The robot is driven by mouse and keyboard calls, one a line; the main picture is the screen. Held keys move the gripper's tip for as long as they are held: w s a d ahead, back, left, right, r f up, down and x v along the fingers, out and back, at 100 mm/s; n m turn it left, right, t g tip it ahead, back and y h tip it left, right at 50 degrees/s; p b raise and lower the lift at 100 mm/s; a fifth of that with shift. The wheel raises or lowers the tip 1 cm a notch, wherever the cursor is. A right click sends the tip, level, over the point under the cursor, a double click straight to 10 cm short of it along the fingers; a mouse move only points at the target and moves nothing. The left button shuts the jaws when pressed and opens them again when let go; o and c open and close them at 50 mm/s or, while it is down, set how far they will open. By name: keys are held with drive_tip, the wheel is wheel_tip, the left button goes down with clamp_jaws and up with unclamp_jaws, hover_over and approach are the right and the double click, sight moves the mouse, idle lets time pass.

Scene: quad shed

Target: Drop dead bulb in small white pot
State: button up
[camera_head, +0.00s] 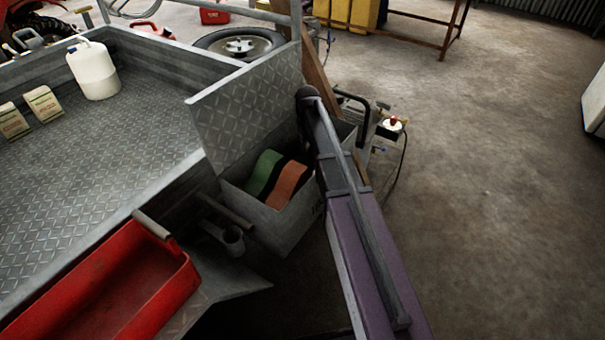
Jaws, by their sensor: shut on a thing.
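My gripper does not show in the head view. My purple arm runs up from the bottom right to a dark joint above an open grey box, and what lies beyond that joint is hidden or out of sight. No bulb can be made out. I cannot tell a small white pot for certain. A small grey-white cup-like cylinder (233,240) sits beside a grey tube at the trailer's corner. A small white item with a red top (391,127) stands right of the arm, on or by some dark-framed equipment.
The open grey box (286,228) holds a green and an orange-brown curved piece. A red tray (118,290) is at the lower left. A white jug (94,70) and two small packets (43,104) stand on the metal trailer bed (140,130).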

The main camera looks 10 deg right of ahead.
drive_tip(key=shift+f+b, duration=0.3)
drive_tip(key=shift+f, duration=0.25)
drive_tip(key=o, duration=0.8)
drive_tip(key=shift+o, duration=0.2)
drive_tip(key=shift+r, duration=0.15)
wheel_tip(320, 180, up, 6)
drive_tip(key=p, duration=0.6)
drive_tip(key=shift+a, duration=0.1)
drive_tip(key=s+r+p, duration=0.3)
drive_tip(key=s, duration=0.5)
drive_tip(key=s+a+r+p, duration=0.1)
drive_tip(key=s+r+p, duration=0.2)
drive_tip(key=s, duration=0.6)
drive_tip(key=shift+s+a+r, duration=0.15)
drive_tip(key=shift+s+a, duration=0.1)
drive_tip(key=shift+s, duration=0.05)
